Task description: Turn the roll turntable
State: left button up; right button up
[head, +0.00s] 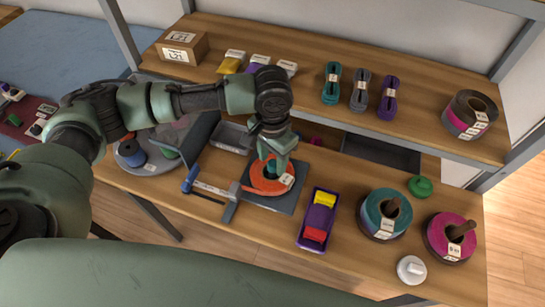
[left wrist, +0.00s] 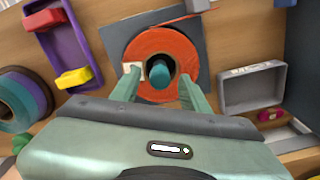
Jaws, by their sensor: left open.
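The orange roll (head: 262,182) lies on a dark grey square plate (head: 287,204) on the lower bench, with a white label on its side. In the left wrist view the orange roll (left wrist: 140,42) shows with a dark teal peg (left wrist: 159,72) standing in its core. My left gripper (head: 274,160) is above the roll, pointing down, and partly hides it in the head view. In the left wrist view my left gripper (left wrist: 158,88) is open, one finger on each side of the peg, with gaps to it. Contact with the roll cannot be told. My right gripper is not in view.
A blue-handled tool (head: 212,190) lies left of the plate. A purple tray (head: 318,219) with yellow and red blocks is on the right, then teal (head: 372,225) and magenta (head: 436,240) rolls. A round grey disc (head: 165,163) with a blue spool is left. A shelf overhangs behind.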

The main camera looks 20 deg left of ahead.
pick_arm(q)
grip_shut()
jog(key=shift+r, duration=0.1)
